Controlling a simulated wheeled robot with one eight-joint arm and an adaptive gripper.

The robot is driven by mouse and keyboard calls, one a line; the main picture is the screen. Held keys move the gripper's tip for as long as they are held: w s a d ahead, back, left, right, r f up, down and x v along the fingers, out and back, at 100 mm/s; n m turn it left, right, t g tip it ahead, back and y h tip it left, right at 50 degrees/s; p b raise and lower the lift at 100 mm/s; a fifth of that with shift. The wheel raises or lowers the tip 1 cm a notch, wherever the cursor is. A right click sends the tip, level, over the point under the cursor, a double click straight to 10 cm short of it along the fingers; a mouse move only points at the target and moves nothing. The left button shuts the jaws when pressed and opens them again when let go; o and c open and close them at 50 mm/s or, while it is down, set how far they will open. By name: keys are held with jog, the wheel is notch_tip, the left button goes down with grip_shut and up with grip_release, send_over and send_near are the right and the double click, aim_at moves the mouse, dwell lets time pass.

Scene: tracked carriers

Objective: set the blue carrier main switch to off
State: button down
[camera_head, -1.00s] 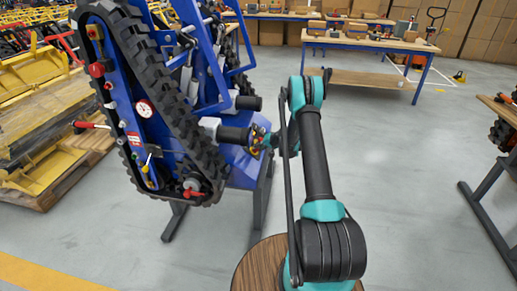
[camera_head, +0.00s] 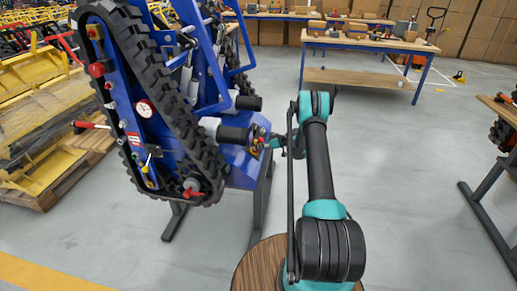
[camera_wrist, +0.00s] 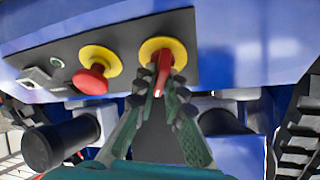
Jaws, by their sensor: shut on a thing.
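The blue carrier (camera_head: 236,160), with black tracks, stands tilted on a stand at the left in the head view. In the wrist view its black panel (camera_wrist: 120,38) bears a red switch handle (camera_wrist: 163,66) on a yellow disc (camera_wrist: 152,46). The handle points down the picture, close to upright with a slight slant. My gripper (camera_wrist: 160,84) is shut on this handle, one finger on each side. The fingertips hide part of it. In the head view my gripper (camera_head: 276,142) is small, at the carrier's right end.
A red mushroom button (camera_wrist: 90,82) on a yellow disc (camera_wrist: 101,60) sits just left of the handle. A black cylinder (camera_wrist: 60,142) juts out below the panel. Workbenches (camera_head: 357,45) stand behind, a pallet (camera_head: 60,165) at left.

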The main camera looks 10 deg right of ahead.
jog(key=n+g, duration=0.1)
jog(key=n, duration=0.1)
jog(key=n+g+y, duration=0.1)
jog(key=n, duration=0.2)
jog(key=shift+n, duration=0.3)
dwell(0.4)
jog(key=c, duration=1.6)
grip_release()
jog(key=shift+d, duration=0.1)
jog(key=v, duration=1.1)
jog(key=shift+d+r, duration=0.15)
jog(key=shift+d, duration=0.25)
jog(key=shift+s, duration=0.1)
